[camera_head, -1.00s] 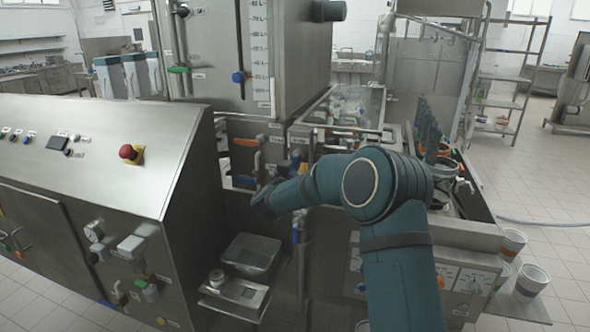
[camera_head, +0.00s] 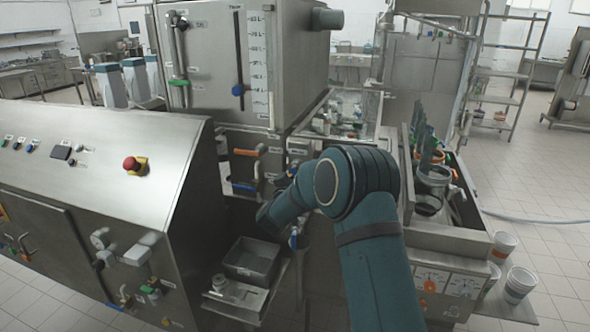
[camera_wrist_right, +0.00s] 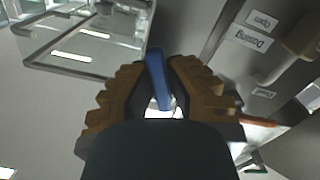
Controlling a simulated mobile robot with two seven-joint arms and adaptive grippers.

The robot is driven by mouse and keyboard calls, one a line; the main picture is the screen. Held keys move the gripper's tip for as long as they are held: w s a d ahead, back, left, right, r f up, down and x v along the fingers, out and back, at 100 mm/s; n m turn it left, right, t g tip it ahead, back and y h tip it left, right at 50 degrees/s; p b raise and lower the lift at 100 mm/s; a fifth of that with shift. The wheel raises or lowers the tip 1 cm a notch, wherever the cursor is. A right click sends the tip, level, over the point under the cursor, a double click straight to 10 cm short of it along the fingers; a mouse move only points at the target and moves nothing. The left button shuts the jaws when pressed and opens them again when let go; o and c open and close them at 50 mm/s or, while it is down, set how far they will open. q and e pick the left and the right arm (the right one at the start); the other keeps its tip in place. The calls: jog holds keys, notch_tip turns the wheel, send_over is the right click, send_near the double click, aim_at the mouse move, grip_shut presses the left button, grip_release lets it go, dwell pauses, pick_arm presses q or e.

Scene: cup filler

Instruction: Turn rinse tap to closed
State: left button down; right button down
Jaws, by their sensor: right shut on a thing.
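In the right wrist view, a blue tap handle (camera_wrist_right: 157,75) stands between the two brown-padded fingers of my right gripper (camera_wrist_right: 160,88). The fingers are shut on it, and a bright metal stem shows below. My dark wrist body covers the lower middle of that view. In the head view my right arm reaches left toward the filler's valve panel, and the gripper itself is hidden behind it. The label of the held tap is not readable, and its exact angle is hard to tell. My left gripper is in neither view.
An orange-handled valve (camera_head: 250,152) and a blue-handled valve (camera_head: 243,187) sit on the panel left of my arm. A grey tray (camera_head: 251,259) stands below. The sloped control cabinet (camera_head: 95,145) is at left. A bin with cups (camera_head: 433,180) is at right.

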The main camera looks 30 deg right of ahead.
jog(key=n+p, duration=0.2)
jog(key=r+n+p, duration=0.1)
jog(key=n+p, duration=0.2)
jog(key=s+d+r+n+p, duration=0.1)
jog(key=n+p, duration=0.4)
jog(key=shift+r+n, duration=0.3)
jog(key=shift+s+d+r+n+p, duration=0.1)
jog(key=shift+r+n+p, duration=0.1)
jog(key=shift+n+p, duration=0.8)
jog(key=c, duration=1)
grip_release()
jog(key=shift+o, duration=0.2)
jog(key=shift+f, duration=0.1)
